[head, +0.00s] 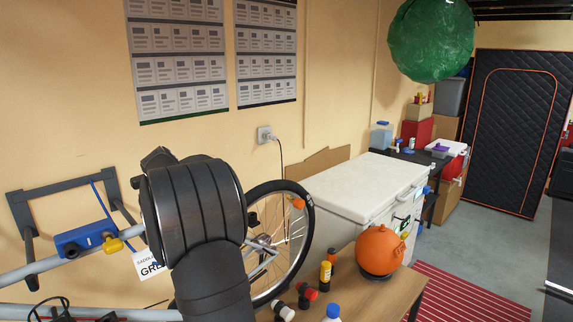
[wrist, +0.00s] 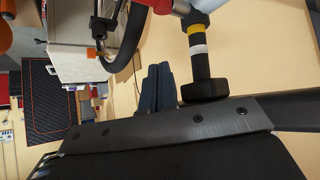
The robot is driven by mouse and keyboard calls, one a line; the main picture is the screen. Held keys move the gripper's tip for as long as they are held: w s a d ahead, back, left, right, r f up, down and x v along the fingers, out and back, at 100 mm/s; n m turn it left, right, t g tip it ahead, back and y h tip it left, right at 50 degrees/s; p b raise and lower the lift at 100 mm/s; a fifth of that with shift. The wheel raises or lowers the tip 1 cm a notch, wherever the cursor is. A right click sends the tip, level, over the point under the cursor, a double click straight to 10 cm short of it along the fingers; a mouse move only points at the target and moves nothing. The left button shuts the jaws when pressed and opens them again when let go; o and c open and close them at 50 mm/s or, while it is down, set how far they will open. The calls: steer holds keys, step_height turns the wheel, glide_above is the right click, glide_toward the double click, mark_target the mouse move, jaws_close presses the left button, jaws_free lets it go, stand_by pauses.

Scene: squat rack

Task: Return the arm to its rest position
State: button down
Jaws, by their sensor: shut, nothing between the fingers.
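My gripper (wrist: 159,82) shows in the wrist view as two dark blue fingers side by side. They are shut together with nothing between them, pointing up in the picture. In the head view my dark, ribbed arm fills the lower middle in front of the wall, and the gripper's fingers cannot be made out there. The task names no other object.
A bicycle wheel (head: 306,240) is close behind my arm, with a blue clamp (head: 85,238) at left. An orange round vessel (head: 380,250) and bottles stand on a wooden table (head: 402,292). A white chest freezer (head: 350,185) is behind. A green ball (head: 430,40) is at upper right.

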steer(key=w+d+f+n+y, duration=0.1)
steer(key=w+d+f, duration=0.2)
steer(key=f, duration=0.5)
steer(key=shift+w+d+f, duration=0.4)
steer(key=shift+d, duration=0.2)
steer(key=shift+y, duration=0.3)
stand_by(1.2)
